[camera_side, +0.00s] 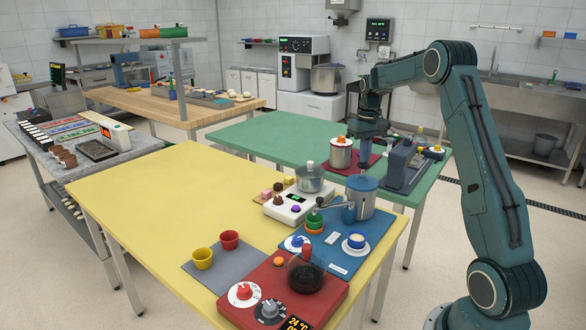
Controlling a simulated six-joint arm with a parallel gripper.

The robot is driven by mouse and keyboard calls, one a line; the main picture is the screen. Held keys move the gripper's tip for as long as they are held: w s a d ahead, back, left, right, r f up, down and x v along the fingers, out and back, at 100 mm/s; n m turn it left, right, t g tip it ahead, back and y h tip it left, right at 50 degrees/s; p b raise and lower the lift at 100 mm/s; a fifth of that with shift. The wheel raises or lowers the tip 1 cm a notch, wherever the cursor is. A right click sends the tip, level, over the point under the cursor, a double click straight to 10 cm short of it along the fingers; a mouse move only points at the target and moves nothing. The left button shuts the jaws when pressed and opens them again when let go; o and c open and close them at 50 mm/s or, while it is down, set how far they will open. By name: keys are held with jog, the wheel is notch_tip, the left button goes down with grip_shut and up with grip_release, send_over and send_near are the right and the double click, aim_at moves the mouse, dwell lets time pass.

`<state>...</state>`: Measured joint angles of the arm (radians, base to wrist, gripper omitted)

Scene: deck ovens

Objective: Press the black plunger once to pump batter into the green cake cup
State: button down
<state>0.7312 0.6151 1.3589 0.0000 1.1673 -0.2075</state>
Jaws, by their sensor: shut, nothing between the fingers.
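The green cake cup (314,224) stands on the blue mat (341,262), below the dark outlet of a spout. The spout joins a grey-blue batter pot (361,197) at the back right of the mat. My gripper (365,168) points down just above the top of this pot, its fingers shut and empty. I cannot make out the black plunger apart from the fingers, and cannot tell whether they touch it. The inside of the green cup is hidden by the outlet.
A white scale (291,206) with a metal pot stands left of the batter pot. A red unit (283,294) with dials and a dark bowl is nearer. Yellow (202,258) and red (229,240) cups stand left. The yellow table's left is clear.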

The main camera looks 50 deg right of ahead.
jog(key=shift+f, duration=1.4)
jog(key=shift+r, duration=2.05)
jog(key=shift+r, duration=0.1)
notch_tip(320, 180, up, 6)
jog(key=shift+f, duration=0.1)
dwell(0.3)
jog(key=shift+a, duration=0.1)
